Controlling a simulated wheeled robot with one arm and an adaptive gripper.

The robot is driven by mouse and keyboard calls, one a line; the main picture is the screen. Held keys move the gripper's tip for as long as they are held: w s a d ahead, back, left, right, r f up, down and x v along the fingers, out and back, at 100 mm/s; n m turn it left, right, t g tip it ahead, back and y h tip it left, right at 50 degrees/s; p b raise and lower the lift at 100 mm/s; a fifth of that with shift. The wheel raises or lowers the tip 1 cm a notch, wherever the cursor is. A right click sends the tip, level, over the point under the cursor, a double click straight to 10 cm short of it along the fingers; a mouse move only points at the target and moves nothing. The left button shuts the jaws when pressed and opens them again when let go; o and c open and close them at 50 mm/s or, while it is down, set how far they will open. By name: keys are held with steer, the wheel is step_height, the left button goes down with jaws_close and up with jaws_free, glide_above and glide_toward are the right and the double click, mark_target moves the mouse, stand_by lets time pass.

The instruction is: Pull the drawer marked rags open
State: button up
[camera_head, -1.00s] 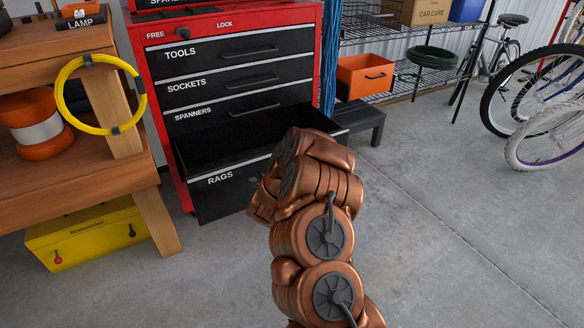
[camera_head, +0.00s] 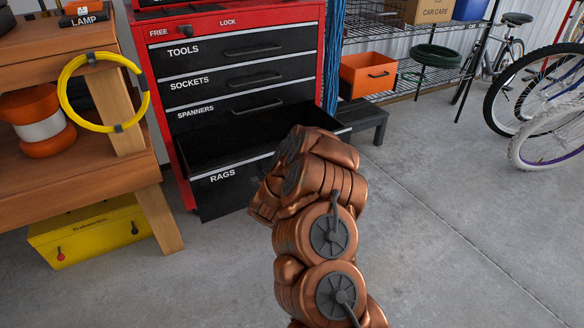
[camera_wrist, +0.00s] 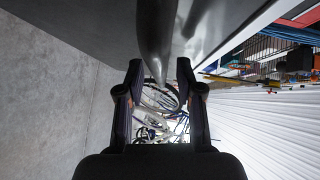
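The rags drawer (camera_head: 225,178) is a black drawer low in a red tool cabinet. In the head view it stands pulled out, with its dark inside showing behind its front. My copper arm hides the right part of the drawer front, its handle and my gripper. In the wrist view my gripper (camera_wrist: 159,72) has its two dark fingers spread apart. A dark, smooth handle bar (camera_wrist: 157,30) runs down from the top edge to between the fingertips. I see gaps beside the bar, and I cannot tell whether a finger touches it.
The tools drawer (camera_head: 183,50), sockets drawer (camera_head: 190,84) and spanners drawer (camera_head: 196,113) above are shut. A wooden bench (camera_head: 75,185) stands close on the left, with a yellow box (camera_head: 90,232) below. A dark low stool (camera_head: 365,113) stands right.

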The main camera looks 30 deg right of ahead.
steer(key=v, duration=1.1)
steer(key=shift+a, duration=0.15)
steer(key=shift+r, duration=0.1)
steer(key=w+a+r+n+t+y+p, duration=0.1)
steer(key=w+a+r+n+y+p, duration=0.25)
steer(key=a+r+p, duration=0.35)
steer(key=w+a+r+n+t+y+p, duration=0.1)
steer(key=w+a+r+n+y+p, duration=0.1)
steer(key=a+r+n+y+p, duration=0.45)
steer(key=s+a+r+n+g+y+p, duration=0.2)
steer(key=s+a+r+n+y+p, duration=0.15)
steer(key=a+r, duration=0.4)
steer(key=s+a+r+n+g+y+p, duration=0.1)
steer(key=s+a+r+n+y+p, duration=0.1)
steer(key=s+a+r+p, duration=0.5)
steer(key=s+r+n+g+p, duration=0.4)
steer(key=s+r+n+p, duration=0.15)
steer(key=s+r, duration=0.5)
steer(key=s+d+r+n+g+h+p, duration=0.1)
steer(key=s+r+p, duration=0.4)
steer(key=s, duration=0.7)
steer(key=s+d+r+n+g+h+p, duration=0.1)
steer(key=s+d+r+n+g+p, duration=0.3)
steer(key=s+r, duration=0.6)
steer(key=shift+s+d+n+g+h+p, duration=0.35)
steer(key=shift+s+d+g+p, duration=0.55)
steer(key=shift+d+g, duration=0.2)
